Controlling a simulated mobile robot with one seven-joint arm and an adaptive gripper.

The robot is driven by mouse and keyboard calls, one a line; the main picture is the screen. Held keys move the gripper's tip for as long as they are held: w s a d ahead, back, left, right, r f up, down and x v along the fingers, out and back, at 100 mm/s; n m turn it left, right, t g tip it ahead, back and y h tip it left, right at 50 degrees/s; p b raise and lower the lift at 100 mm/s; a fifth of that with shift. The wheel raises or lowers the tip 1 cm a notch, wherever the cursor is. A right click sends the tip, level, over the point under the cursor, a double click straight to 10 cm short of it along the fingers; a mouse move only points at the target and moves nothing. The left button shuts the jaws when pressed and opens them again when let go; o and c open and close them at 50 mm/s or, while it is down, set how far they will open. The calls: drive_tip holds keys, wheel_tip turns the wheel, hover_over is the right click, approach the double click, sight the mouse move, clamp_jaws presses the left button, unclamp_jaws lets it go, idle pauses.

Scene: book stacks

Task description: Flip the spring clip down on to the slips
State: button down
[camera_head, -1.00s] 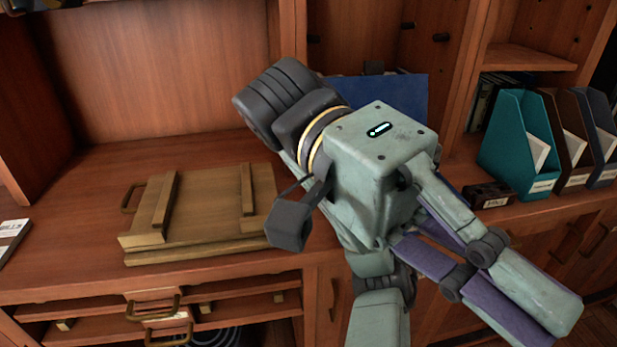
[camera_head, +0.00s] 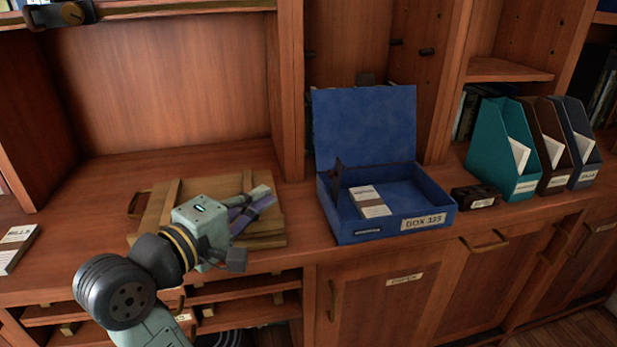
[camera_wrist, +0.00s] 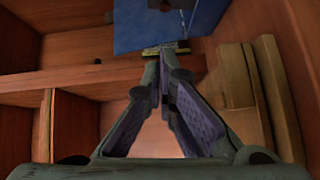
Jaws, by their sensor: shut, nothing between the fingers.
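The blue box (camera_head: 345,225) stands on the counter with its lid (camera_head: 365,128) raised. A stack of pale slips (camera_head: 370,201) lies inside it. A dark upright piece (camera_head: 337,180) at the box's left inner side looks like the spring clip; it stands up, clear of the slips. My gripper (camera_head: 268,193) is shut and empty, left of the box and over the wooden boards, apart from the box. In the wrist view my gripper (camera_wrist: 163,62) has its fingertips together, with a blue surface of the box (camera_wrist: 145,30) beyond them. The clip cannot be made out there.
Wooden boards with battens (camera_head: 150,215) lie left of the box. A small dark block (camera_head: 476,197) and teal, brown and grey file holders (camera_head: 490,150) stand to its right. A shelf upright (camera_head: 291,90) rises behind, left of the lid. The counter's front edge is near.

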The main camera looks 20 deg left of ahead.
drive_tip(key=shift+a+f, duration=0.1)
drive_tip(key=shift+a, duration=0.15)
drive_tip(key=d+p+x, duration=0.2)
drive_tip(key=p+x, duration=0.1)
drive_tip(key=x, duration=0.9)
drive_tip(key=shift+d+f, duration=0.15)
drive_tip(key=shift+d, duration=0.25)
drive_tip(key=shift+w, duration=0.15)
drive_tip(key=shift+w+d+g+p, duration=0.1)
drive_tip(key=shift+d+g+p, duration=0.1)
drive_tip(key=shift+g+p, duration=0.15)
